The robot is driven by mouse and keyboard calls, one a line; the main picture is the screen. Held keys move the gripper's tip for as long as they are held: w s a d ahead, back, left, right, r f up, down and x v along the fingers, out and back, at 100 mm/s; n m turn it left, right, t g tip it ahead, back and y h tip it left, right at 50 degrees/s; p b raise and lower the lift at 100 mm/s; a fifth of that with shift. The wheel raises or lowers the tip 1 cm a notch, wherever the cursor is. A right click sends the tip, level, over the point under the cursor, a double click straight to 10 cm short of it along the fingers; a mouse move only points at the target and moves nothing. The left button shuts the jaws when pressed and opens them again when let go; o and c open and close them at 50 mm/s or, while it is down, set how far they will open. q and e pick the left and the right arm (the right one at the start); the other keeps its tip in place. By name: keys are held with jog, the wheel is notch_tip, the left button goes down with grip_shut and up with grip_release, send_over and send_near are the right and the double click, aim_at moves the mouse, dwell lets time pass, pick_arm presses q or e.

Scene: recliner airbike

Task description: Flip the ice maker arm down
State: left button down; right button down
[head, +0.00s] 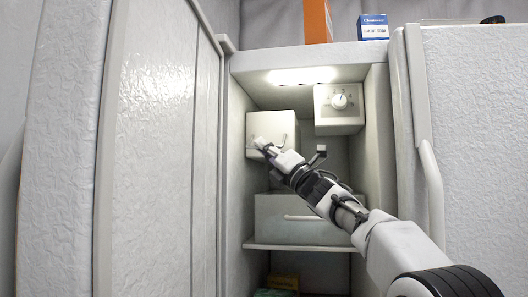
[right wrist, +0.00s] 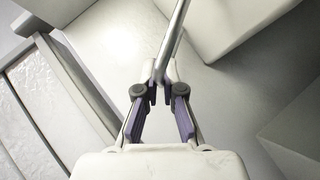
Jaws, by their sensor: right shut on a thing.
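The ice maker (head: 287,124) is a pale box high on the left inside the open freezer compartment. Its arm is a thin metal rod (right wrist: 175,32) that runs up and slightly right from between the fingers in the right wrist view. My right gripper (head: 260,144) is at the lower front of the ice maker in the head view. In the right wrist view the fingertips (right wrist: 160,84) are closed around the rod. In the head view my gripper hides much of the arm. My left gripper is not in view.
A control box with a dial (head: 339,102) hangs at the upper right of the compartment. A drawer (head: 275,222) stands on the shelf (head: 300,247) below. Compartment walls are close on both sides. An open door (head: 150,150) stands left. Boxes (head: 373,27) sit on top.

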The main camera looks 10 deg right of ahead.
jog(key=shift+w+f+n+y, duration=0.15)
jog(key=shift+n+y, duration=0.25)
jog(key=shift+n, duration=0.2)
jog(key=c, duration=1.3)
grip_release()
jog(key=shift+w, duration=0.15)
jog(key=v, duration=1.2)
